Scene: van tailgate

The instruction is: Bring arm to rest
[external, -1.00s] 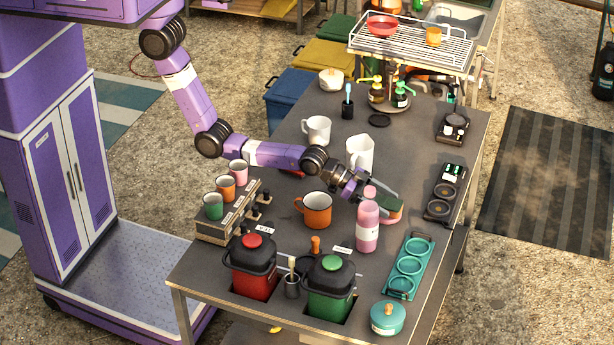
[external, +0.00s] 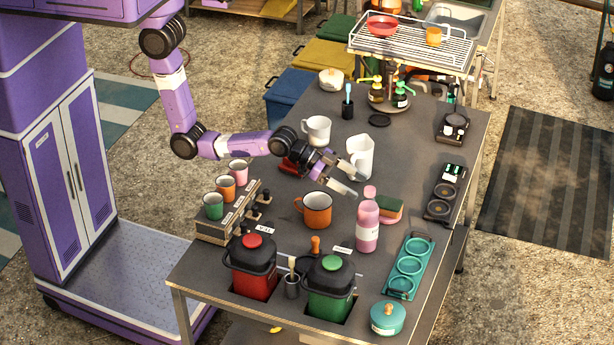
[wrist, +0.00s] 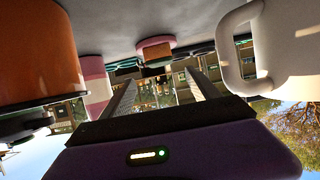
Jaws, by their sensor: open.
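My gripper (external: 349,181) is open and empty. It hangs just above the table (external: 400,150), in the gap between the white pitcher (external: 361,154) and the orange mug (external: 315,210). In the wrist view my two fingers (wrist: 160,92) stand apart with nothing between them. There the orange mug (wrist: 35,55) fills the left side and a white handle (wrist: 240,45) shows at the right. The sponge (external: 390,208) lies on the table behind the pink bottle (external: 367,222), apart from my gripper. My forearm reaches in from the left above the table.
Three small cups (external: 226,187) stand on a rack at the table's left edge. A red bin (external: 253,268) and a green bin (external: 330,290) sit at the front. A white mug (external: 317,130) stands close behind my wrist. A teal ring tray (external: 410,265) lies at the right.

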